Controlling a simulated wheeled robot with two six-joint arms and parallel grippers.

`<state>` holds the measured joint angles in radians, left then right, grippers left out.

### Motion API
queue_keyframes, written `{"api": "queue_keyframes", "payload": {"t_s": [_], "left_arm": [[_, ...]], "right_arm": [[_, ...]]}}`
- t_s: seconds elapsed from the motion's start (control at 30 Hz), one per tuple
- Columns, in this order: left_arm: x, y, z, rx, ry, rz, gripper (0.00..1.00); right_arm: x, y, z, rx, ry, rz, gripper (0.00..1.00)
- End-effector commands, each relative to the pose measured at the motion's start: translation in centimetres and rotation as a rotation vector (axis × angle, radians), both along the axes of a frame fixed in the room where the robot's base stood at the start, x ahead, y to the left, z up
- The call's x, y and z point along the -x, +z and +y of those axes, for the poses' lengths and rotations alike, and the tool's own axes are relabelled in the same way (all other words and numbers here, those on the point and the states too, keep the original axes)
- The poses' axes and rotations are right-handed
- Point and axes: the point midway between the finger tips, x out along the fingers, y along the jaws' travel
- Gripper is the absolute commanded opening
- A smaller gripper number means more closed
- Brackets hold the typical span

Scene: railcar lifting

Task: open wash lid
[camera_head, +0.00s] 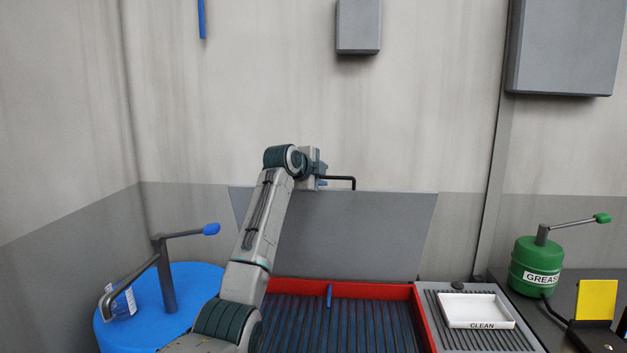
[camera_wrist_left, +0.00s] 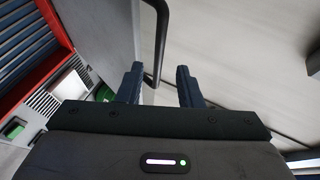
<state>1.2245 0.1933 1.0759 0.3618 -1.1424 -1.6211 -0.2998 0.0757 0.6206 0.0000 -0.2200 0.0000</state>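The wash lid (camera_head: 355,235) is a grey panel standing raised and tilted back against the wall behind the red-rimmed wash basin (camera_head: 412,300). A black bar handle (camera_head: 342,178) sticks up at its top edge. My left gripper (camera_head: 323,176) is at the left part of this handle. In the left wrist view, its two dark fingers (camera_wrist_left: 158,87) are apart, with the handle (camera_wrist_left: 161,35) reaching into the gap between them; I cannot tell whether it touches either finger. My left arm hides part of the lid's left side. My right gripper is not in view.
A blue drum (camera_head: 190,280) with a blue-tipped lever stands left. A white CLEAN tray (camera_head: 475,310) sits on a ribbed grey board right of the basin. A green grease can (camera_head: 535,268) and a yellow plate (camera_head: 595,300) are farther right. A small blue piece (camera_head: 329,295) shows at the basin.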

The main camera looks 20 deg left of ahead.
Motion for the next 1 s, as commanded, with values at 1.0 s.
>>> {"api": "queue_keyframes", "payload": {"t_s": [1.0], "left_arm": [[4.7,-0.2,0.4,0.016,0.010,0.021,0.33]], "right_arm": [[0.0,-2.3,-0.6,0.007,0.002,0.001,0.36]]}}
